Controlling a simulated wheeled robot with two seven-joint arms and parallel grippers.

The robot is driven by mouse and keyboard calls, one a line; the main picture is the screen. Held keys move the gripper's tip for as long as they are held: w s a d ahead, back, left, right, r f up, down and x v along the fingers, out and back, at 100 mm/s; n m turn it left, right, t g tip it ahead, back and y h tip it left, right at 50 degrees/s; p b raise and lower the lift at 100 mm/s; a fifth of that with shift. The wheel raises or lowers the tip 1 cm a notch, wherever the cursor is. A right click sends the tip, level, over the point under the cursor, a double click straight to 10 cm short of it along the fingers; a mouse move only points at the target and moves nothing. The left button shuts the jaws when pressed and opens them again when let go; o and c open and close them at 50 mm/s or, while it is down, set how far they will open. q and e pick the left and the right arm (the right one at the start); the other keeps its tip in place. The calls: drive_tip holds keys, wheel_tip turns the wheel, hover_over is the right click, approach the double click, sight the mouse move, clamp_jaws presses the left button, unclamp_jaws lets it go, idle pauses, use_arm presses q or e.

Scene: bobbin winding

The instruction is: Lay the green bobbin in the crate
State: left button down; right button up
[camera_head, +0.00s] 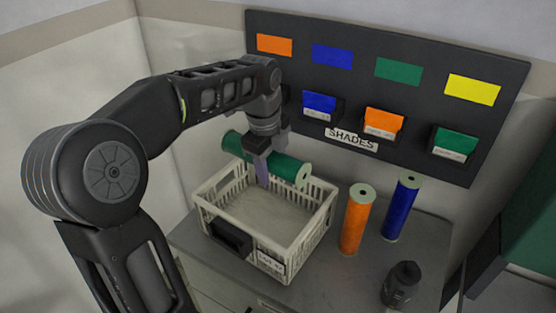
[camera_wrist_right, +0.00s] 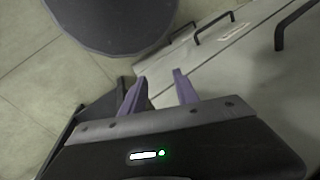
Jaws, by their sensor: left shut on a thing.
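The green bobbin (camera_head: 284,168) lies roughly level, over the back part of the white crate (camera_head: 318,232) in the head view. My left gripper (camera_head: 262,172) is shut on the bobbin around its middle, from above. The crate is an open basket with slatted walls, and its visible floor is bare. The bobbin seems to be at or above the rim height; I cannot tell whether it touches the back wall. My right gripper (camera_wrist_right: 160,95) shows in the right wrist view, with its two purple fingers apart and nothing between them.
An orange bobbin (camera_head: 356,220) and a blue bobbin (camera_head: 401,207) stand upright right of the crate. A dark bottle (camera_head: 401,284) stands near the front of the grey worktop (camera_head: 335,285). The shade board (camera_head: 440,55) rises behind. Drawer handles (camera_wrist_right: 215,27) show in the right wrist view.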

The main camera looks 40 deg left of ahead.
use_arm(q)
drive_tip(key=shift+s+r, duration=0.1)
drive_tip(key=shift+s, duration=0.05)
drive_tip(key=shift+f, duration=0.3)
drive_tip(key=f, duration=0.1)
hover_over(274, 226)
wheel_tip(274, 226, down, 6)
drive_tip(key=f+b, duration=0.2)
drive_tip(key=f, duration=0.1)
drive_tip(key=f+b, duration=0.6)
drive_tip(key=shift+s+a+f, duration=0.1)
drive_tip(key=shift+s+f, duration=0.05)
drive_tip(key=shift+s, duration=0.1)
drive_tip(key=shift+f+b, duration=0.5)
drive_tip(key=shift+f, duration=0.4)
drive_tip(key=c, duration=0.6)
unclamp_jaws()
